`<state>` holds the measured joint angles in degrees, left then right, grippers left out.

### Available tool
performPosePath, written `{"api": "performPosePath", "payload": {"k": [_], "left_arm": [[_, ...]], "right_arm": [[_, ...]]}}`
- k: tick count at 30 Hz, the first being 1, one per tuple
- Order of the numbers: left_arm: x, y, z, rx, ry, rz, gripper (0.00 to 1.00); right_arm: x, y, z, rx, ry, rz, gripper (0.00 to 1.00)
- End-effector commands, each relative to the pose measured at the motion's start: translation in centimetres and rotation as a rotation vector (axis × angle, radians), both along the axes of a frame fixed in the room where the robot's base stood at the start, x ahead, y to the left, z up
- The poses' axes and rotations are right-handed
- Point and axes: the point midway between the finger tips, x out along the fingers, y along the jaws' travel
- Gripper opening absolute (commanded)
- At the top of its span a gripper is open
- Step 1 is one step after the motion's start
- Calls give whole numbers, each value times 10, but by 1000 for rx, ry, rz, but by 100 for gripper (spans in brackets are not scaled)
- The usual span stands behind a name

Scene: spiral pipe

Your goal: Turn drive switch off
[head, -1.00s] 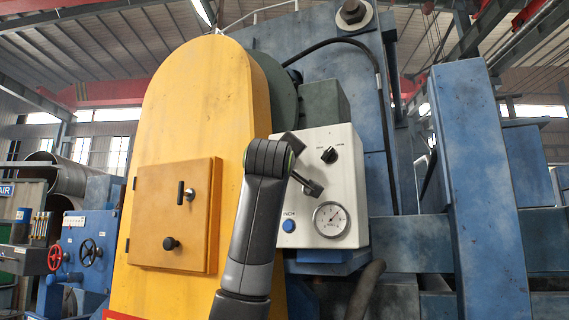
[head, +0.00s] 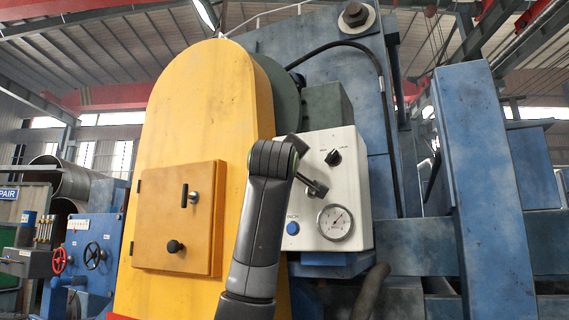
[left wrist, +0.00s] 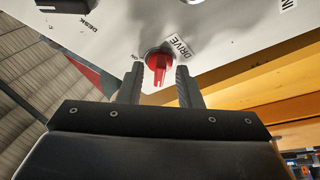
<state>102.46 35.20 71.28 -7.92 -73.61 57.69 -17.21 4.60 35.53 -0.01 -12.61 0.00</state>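The red drive switch (left wrist: 158,66) sits on the white control panel beside a label reading "DRIVE" in the left wrist view. My left gripper (left wrist: 159,72) is open, with one finger on each side of the red switch. I cannot tell whether the fingers touch it. In the head view my left gripper (head: 316,186) is in front of the white panel (head: 350,205), and the red switch is hidden behind my arm and gripper. My right gripper is not in view.
The panel also holds a black knob (head: 333,157), a blue button (head: 292,228) and a round gauge (head: 334,222). A yellow housing (head: 210,110) stands close on the left. Blue machine frames (head: 480,180) stand on the right.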

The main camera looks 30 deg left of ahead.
Motion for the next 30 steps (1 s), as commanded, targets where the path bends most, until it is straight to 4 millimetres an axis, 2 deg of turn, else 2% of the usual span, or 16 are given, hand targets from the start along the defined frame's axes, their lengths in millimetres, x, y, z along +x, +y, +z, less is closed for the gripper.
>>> {"api": "performPosePath", "payload": {"k": [5, 15, 21, 24, 30], "left_arm": [[-21, -11, -11, 2, -5, -1, 32], [-89, -44, -33, 2, -6, -4, 32], [-124, -62, -43, 2, -3, -3, 32], [-137, -67, -45, 0, -3, -2, 32], [-147, -73, -46, 0, -2, -2, 32]], "right_arm": [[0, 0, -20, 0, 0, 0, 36], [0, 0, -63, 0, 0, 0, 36], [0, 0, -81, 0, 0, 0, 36], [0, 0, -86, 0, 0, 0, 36], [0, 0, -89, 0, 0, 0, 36]]}}
